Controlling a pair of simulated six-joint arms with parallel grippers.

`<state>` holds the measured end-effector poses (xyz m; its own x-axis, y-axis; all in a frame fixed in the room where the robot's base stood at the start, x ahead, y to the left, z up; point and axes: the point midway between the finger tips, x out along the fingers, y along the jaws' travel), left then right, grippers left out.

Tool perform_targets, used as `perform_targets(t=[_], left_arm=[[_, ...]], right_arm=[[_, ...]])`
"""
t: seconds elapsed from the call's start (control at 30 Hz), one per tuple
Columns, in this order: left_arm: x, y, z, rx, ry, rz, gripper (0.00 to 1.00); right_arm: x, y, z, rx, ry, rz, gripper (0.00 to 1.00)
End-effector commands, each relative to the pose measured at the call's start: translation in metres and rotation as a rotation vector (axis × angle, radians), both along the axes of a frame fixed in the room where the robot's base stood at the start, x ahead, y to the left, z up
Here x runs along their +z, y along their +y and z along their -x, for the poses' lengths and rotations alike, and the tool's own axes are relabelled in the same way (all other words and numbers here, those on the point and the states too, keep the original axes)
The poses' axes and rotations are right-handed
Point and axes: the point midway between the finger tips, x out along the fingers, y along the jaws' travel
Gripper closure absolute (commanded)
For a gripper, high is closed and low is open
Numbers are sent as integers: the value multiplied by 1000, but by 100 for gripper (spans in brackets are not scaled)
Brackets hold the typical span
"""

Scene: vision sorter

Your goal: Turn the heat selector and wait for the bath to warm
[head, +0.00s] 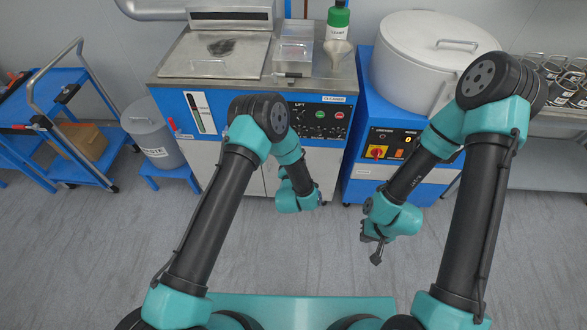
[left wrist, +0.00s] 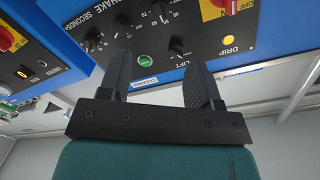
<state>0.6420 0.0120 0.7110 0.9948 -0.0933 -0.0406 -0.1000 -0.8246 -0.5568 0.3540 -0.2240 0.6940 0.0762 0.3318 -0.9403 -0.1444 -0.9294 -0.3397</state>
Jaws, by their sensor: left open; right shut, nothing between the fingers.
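The left cabinet has a black control panel (head: 322,120) with small knobs and green and red buttons. In the left wrist view this panel (left wrist: 112,22) shows marks SECONDS, SHAKE, LIFT and DRIP, several black knobs, a green button (left wrist: 145,61) and a lit yellow lamp (left wrist: 228,40). No knob marked as a heat selector is readable. My left gripper (left wrist: 158,72) is open in front of the panel, its fingers apart; contact cannot be told. My right gripper (head: 375,250) is shut and empty, low in front of the right blue cabinet. A steel bath top (head: 218,55) sits on the left cabinet.
A large lidded grey pot (head: 428,60) stands on the right blue cabinet, which has a red-and-yellow switch (head: 376,152). A blue cart (head: 60,130) and grey bin (head: 152,135) stand left. The floor between is clear.

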Motion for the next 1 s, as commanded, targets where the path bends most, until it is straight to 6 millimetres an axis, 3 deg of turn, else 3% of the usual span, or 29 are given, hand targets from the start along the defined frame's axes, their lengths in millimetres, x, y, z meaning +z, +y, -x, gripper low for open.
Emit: perform_targets(t=[0.1, 0.3, 0.83, 1.0], left_arm=[[1, 1, 20, -2, 2, 0, 42], [1, 3, 38, -1, 0, 0, 42], [2, 4, 40, -1, 1, 1, 42], [-2, 15, 40, -4, 64, 33, 42]], right_arm=[[0, 0, 0, 0, 0, 0, 100], [0, 0, 0, 0, 0, 0, 100], [0, 0, 0, 0, 0, 0, 100], [0, 0, 0, 0, 0, 0, 100]])
